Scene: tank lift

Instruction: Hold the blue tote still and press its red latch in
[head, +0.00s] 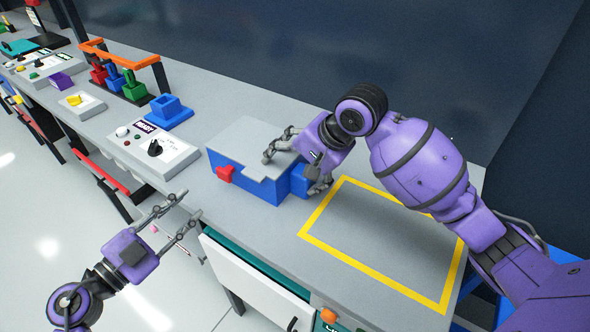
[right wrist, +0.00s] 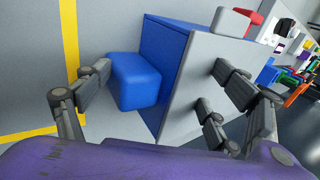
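The blue tote (head: 235,168) with a grey lid (head: 250,135) stands on the grey bench. Its red latch (head: 225,174) sticks out of the left part of its front face; a bit of red also shows behind the lid's tab in the right wrist view (right wrist: 257,17). A blue block (right wrist: 136,82) protrudes from the tote's right end. My right gripper (head: 294,173) is open, straddling that end: fingers on one side lie over the lid, the other finger is beside the block. Contact is unclear. My left gripper (head: 180,219) is open and empty, off the bench's front edge, left of the latch.
A yellow-outlined area (head: 375,272) right of the tote is empty. Left of the tote are a control box with a black knob (head: 155,148) and a small blue holder (head: 169,112). A white drawer front (head: 245,285) is below the bench's front edge.

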